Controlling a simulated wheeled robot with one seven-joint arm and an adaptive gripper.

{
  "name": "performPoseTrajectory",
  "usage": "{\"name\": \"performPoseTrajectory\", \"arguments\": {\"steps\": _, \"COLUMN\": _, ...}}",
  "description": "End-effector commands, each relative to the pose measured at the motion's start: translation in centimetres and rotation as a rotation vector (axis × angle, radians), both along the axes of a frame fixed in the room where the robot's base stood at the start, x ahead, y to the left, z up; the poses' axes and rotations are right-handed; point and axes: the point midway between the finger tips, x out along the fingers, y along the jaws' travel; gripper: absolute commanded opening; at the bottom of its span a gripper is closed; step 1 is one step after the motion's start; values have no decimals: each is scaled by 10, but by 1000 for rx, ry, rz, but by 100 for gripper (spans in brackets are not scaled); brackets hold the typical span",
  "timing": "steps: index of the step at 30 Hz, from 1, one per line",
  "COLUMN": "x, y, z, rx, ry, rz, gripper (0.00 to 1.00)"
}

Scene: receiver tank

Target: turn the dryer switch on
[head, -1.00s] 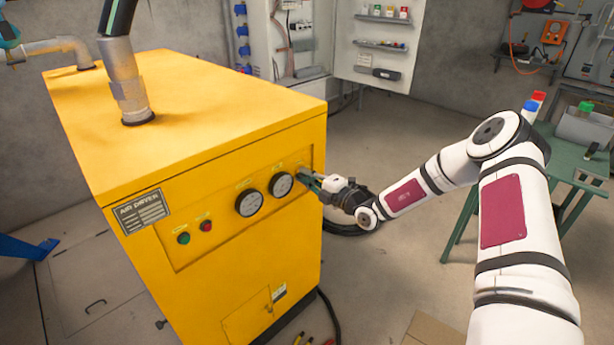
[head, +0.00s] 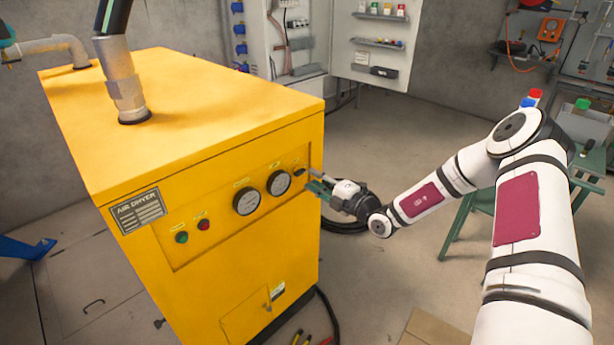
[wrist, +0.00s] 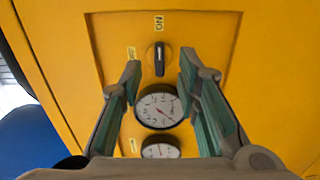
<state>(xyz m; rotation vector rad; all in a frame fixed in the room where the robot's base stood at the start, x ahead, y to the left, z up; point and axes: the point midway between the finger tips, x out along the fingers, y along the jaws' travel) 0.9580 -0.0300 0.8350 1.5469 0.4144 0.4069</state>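The yellow air dryer (head: 215,140) fills the left of the head view. Its dark rotary switch (head: 299,171) is at the right end of the front panel, beside two round gauges. In the wrist view the switch (wrist: 159,58) is a black knob whose handle lies upright in the picture, pointing at the ON label (wrist: 159,22). A second small label (wrist: 131,53) is left of it. My gripper (wrist: 160,74) is open and empty, its fingertips on either side of the knob's lower end in the picture. In the head view my gripper (head: 311,180) is just off the panel.
Pressure gauges (wrist: 158,107) show between my fingers. Green and red buttons (head: 204,225) are farther left on the panel. A green table (head: 480,200) stands at right. The floor between dryer and table is mostly clear.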

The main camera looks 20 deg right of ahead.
Motion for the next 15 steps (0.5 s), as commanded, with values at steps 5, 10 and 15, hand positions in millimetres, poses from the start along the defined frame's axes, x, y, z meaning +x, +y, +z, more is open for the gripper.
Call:
{"name": "performPoseTrajectory", "arguments": {"steps": 5, "x": -33, "y": -20, "z": 0, "rx": 0, "ry": 2, "rz": -2, "gripper": 30}}
{"name": "performPoseTrajectory", "arguments": {"steps": 10, "x": -53, "y": -31, "z": -1, "rx": 0, "ry": 1, "rz": 0, "gripper": 30}}
{"name": "performPoseTrajectory", "arguments": {"steps": 15, "x": -63, "y": -36, "z": -1, "rx": 0, "ry": 1, "rz": 1, "gripper": 30}}
